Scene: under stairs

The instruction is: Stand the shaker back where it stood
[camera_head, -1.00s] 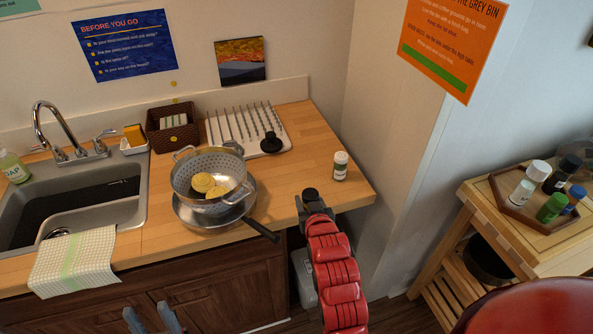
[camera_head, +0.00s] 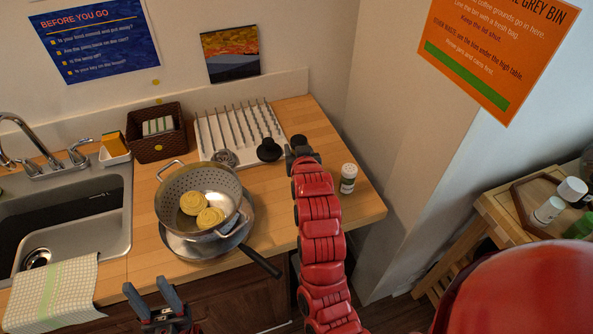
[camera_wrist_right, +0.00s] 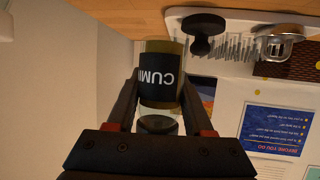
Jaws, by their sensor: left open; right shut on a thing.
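My right gripper (camera_wrist_right: 160,110) is shut on a glass shaker (camera_wrist_right: 158,55) with a black label reading "CUMI", its lettering upside down in the right wrist view. In the head view only its dark top (camera_head: 298,141) shows, beyond my red right arm, at the right end of the white drying rack. The counter lies at the top of the wrist view, close to the shaker's base; I cannot tell whether they touch. My left gripper (camera_head: 158,300) is open and empty, low in front of the counter.
A white-lidded jar (camera_head: 348,178) stands right of my right gripper. A colander (camera_head: 175,205) sits on a pan (camera_head: 190,250).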

